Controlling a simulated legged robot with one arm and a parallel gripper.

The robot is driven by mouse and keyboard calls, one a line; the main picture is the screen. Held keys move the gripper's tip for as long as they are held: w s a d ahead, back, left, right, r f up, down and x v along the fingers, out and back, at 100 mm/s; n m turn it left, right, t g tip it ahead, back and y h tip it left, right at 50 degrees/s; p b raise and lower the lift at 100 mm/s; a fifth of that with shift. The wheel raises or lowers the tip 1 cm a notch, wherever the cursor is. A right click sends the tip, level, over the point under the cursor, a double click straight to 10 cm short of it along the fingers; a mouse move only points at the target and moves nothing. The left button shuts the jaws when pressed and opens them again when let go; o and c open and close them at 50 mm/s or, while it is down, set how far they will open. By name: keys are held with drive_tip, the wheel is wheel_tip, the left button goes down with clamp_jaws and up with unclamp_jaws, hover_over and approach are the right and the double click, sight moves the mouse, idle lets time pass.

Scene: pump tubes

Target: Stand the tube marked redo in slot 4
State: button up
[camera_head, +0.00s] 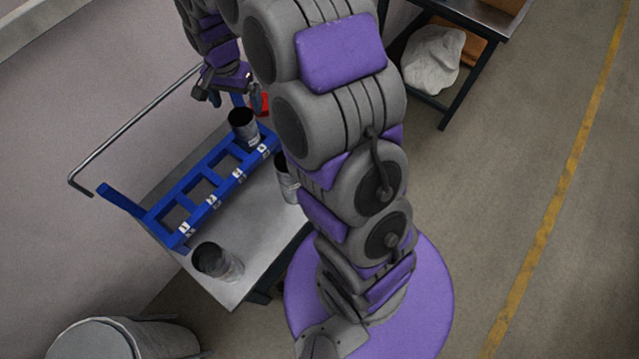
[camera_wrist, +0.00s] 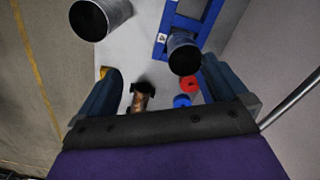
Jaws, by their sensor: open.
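The blue slotted rack (camera_head: 170,203) lies on a grey table, with small white labels along its near side that are too small to read. A dark-mouthed tube (camera_head: 243,125) stands in the rack's far end slot; it also shows in the wrist view (camera_wrist: 184,55). The other slots look empty. A second tube (camera_head: 217,262) stands on the table near the rack's near end. A third tube (camera_head: 287,180) is partly hidden behind my arm. I cannot read which is marked redo. My gripper (camera_wrist: 162,68) is open and empty, above the table beyond the rack's far end.
A red ring (camera_wrist: 189,84), a blue ring (camera_wrist: 181,101) and a brown piece with black ends (camera_wrist: 140,97) lie on the table below my gripper. A metal rail (camera_head: 130,125) runs along the table's left side. A grey bin (camera_head: 95,340) stands at the lower left.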

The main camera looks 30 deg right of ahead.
drive_tip(key=s+r+n, duration=0.3)
drive_tip(key=s, duration=0.8)
drive_tip(key=s+d+r+n+g, duration=0.1)
drive_tip(key=s+r+n, duration=0.2)
drive_tip(key=s, duration=0.9)
drive_tip(key=s+r+n, duration=0.3)
drive_tip(key=s+r, duration=0.1)
drive_tip(key=s, duration=0.7)
drive_tip(key=shift+s+d, duration=0.15)
drive_tip(key=shift+s, duration=0.15)
